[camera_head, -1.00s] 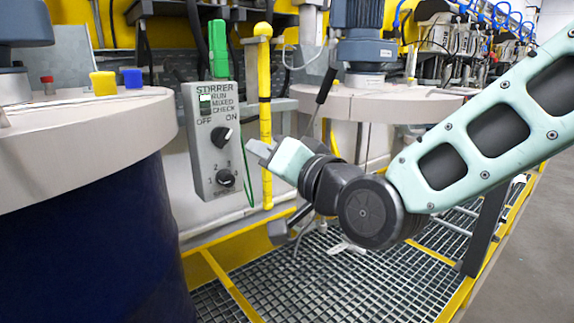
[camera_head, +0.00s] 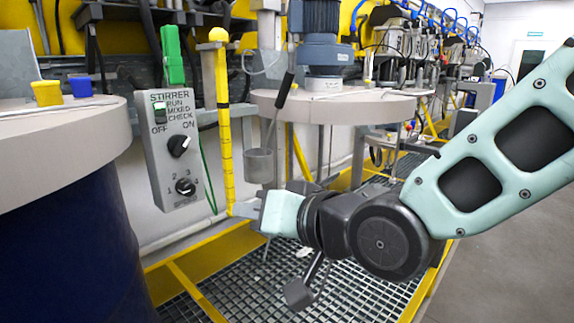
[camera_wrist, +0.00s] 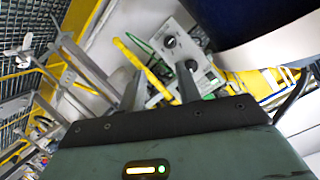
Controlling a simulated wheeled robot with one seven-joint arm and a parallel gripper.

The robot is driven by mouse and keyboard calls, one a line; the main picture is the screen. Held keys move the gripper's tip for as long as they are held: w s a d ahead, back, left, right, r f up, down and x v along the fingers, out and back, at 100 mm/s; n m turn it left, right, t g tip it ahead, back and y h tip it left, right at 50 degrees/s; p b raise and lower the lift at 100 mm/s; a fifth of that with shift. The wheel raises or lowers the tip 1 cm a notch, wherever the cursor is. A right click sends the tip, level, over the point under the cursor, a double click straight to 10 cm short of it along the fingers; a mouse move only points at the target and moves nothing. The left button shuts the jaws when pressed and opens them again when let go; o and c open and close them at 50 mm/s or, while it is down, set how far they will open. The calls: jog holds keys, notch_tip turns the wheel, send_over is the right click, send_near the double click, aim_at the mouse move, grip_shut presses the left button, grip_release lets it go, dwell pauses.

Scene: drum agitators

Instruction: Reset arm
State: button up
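The grey stirrer control box (camera_head: 172,150) hangs left of centre in the head view. Its upper OFF/ON knob (camera_head: 179,146) points up to the right, towards ON. Its lower numbered speed knob (camera_head: 185,187) sits below. My gripper (camera_head: 245,210) is right of and below the box, apart from it, pointing left near the yellow pole. In the wrist view the box (camera_wrist: 186,60) shows beyond my gripper (camera_wrist: 160,78). The two fingers stand apart with nothing held between them.
A dark blue drum with a pale lid (camera_head: 62,140) stands at left. The yellow measuring pole (camera_head: 223,125) is close to my fingertips. Another lidded drum (camera_head: 345,107) with a motor stands behind. Metal grating (camera_head: 215,295) covers the floor; open floor lies at right (camera_head: 500,240).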

jog(key=s+d+f+n+g+h, duration=0.2)
jog(key=s+d+f+g+h, duration=0.35)
jog(key=s+d, duration=0.35)
jog(key=s+d+f+n+g+h, duration=0.2)
jog(key=s+d+f+g+h, duration=0.3)
jog(key=s+d, duration=0.45)
notch_tip(320, 180, up, 15)
jog(key=w+d+t+p, duration=0.1)
jog(key=d+p, duration=0.1)
jog(key=p, duration=1.4)
jog(key=shift+w+f, duration=0.1)
